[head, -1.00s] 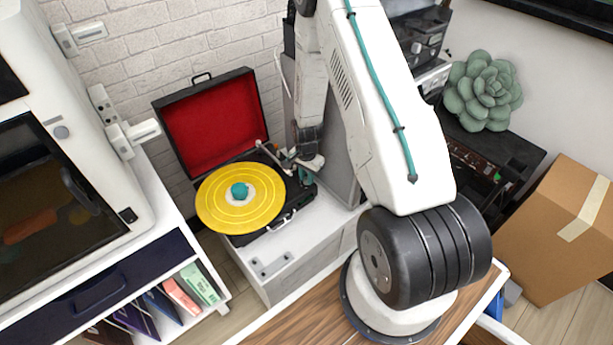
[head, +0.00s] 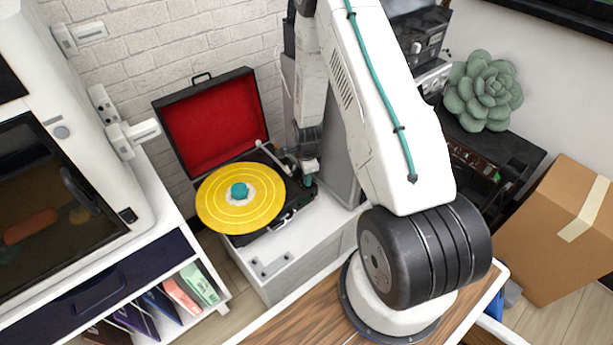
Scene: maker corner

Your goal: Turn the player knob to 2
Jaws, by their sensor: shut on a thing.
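The record player (head: 270,231) is a black case with its red-lined lid (head: 214,122) open, standing on a pale cabinet. A yellow record (head: 240,208) with a teal centre lies on it. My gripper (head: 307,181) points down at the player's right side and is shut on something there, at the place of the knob. The knob itself and its markings are hidden or too small to read, so its setting cannot be told.
The tonearm (head: 272,153) lies just left of my gripper. A grey upright panel (head: 339,150) stands close on the right. A white machine (head: 70,130) is at the left, and a cardboard box (head: 555,230) is at the far right. The cabinet's front top is mostly clear.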

